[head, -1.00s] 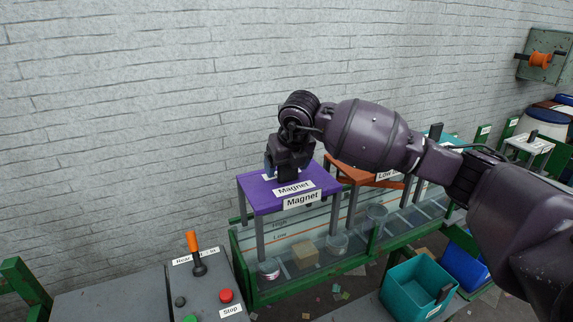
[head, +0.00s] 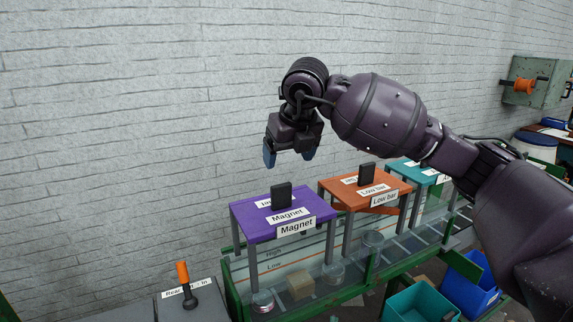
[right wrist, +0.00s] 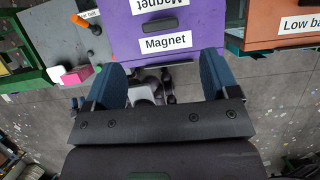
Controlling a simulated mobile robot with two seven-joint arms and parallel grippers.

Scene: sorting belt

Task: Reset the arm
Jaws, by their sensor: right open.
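My right gripper (head: 289,158) is open and empty in the head view. It hangs in the air above the purple Magnet stand (head: 260,230), clear of the black block handle (head: 281,196) on its top. In the right wrist view the two blue fingertips (right wrist: 165,82) are spread wide with nothing between them. The purple stand (right wrist: 205,35) with its Magnet labels lies beyond them. My right arm reaches in from the right of the head view. My left gripper is not in view.
An orange Low bar stand (head: 345,187) and a teal stand (head: 408,166) stand right of the purple one, over a green-framed belt (head: 240,300). A lever with an orange grip (head: 183,273) is at lower left. A teal bin (head: 400,306) and a blue bin (head: 465,292) stand at lower right.

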